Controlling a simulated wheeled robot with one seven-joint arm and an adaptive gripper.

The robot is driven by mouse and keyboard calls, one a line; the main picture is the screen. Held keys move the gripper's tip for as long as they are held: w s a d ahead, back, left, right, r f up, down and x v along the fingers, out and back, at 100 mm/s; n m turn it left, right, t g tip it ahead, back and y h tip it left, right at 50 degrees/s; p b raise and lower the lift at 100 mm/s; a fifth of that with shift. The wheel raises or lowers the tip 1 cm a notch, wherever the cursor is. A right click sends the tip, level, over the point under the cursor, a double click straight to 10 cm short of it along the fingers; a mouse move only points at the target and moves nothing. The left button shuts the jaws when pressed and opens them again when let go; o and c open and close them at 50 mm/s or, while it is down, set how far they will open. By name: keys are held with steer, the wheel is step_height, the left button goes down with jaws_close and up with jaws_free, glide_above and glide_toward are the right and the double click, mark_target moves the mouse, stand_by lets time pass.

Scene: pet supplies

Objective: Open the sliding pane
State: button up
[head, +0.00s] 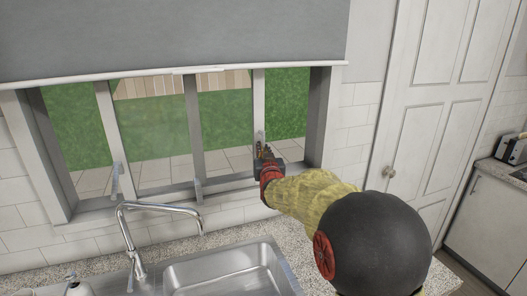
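The window (193,130) has white vertical frame bars, with grass showing behind it. A sliding pane (155,135) of slightly hazy glass shows between the left bar and the middle bar. My gripper seems to touch or nearly touch this bar. The fingertips are small and partly hidden, so I cannot tell whether they are open or shut on a handle.
A grey blind (170,35) covers the window's top. A chrome faucet (150,210) stands below the window, beside a steel sink (225,272) in a speckled counter. A white door (430,100) is to the right, with a counter and an appliance (512,147) beyond it.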

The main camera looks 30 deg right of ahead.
steer(key=o, duration=0.5)
steer(key=shift+s, duration=0.15)
steer(key=v, duration=1.2)
